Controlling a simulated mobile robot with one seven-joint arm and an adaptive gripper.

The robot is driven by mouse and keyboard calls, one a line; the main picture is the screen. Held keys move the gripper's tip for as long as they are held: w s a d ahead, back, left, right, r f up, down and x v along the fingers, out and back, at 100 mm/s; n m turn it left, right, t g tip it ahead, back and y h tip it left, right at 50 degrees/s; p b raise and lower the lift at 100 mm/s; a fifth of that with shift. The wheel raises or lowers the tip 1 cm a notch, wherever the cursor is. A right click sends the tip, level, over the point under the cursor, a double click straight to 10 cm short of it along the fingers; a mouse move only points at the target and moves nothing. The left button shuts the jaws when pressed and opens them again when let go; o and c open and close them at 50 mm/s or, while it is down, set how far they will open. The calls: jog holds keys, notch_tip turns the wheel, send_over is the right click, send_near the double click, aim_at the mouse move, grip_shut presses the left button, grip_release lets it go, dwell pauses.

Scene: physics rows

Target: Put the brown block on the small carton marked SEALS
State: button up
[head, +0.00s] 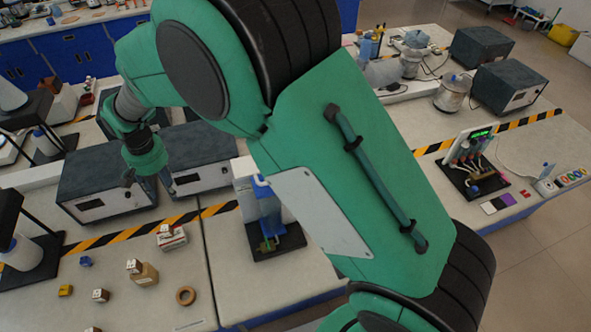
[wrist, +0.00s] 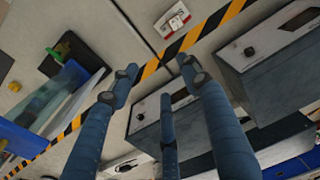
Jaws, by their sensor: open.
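My gripper (head: 147,175) hangs above the dark grey instrument boxes at the left, with its fingers spread and nothing between them. In the wrist view its spread fingertips (wrist: 158,70) show too. A small brown block with a pale top (head: 100,296) lies on the near left bench, apart from the gripper. A brown carton (head: 144,276) stands to its right with a small pale-topped piece on it. A white-and-red carton (head: 174,241) stands further back, also with a small piece on top; it shows in the wrist view (wrist: 172,19). I cannot read SEALS on either carton.
A blue block (head: 86,261), a yellow block (head: 65,290) and a tape ring (head: 186,296) lie around the cartons. Grey instrument boxes (head: 108,183) stand behind a striped strip. A black-based stand (head: 283,244) is to the right. Bare bench lies between the small things.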

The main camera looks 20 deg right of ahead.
jog(key=s+d+r+t, duration=0.1)
jog(key=s+d+r, duration=0.4)
jog(key=d+r, duration=0.6)
jog(key=s+d+r+t, duration=0.1)
jog(key=s+d+r, duration=0.3)
jog(key=d+r, duration=0.75)
jog(key=s+d+r+m+t, duration=0.1)
jog(key=s+d+r+t, duration=0.1)
jog(key=s+d, duration=1.5)
jog(key=s+t, duration=0.1)
jog(key=s, duration=0.2)
jog(key=shift+s, duration=0.3)
jog(key=shift+d+f, duration=0.1)
notch_tip(320, 180, down, 4)
jog(key=b, duration=0.4)
jog(key=shift+f, duration=0.1)
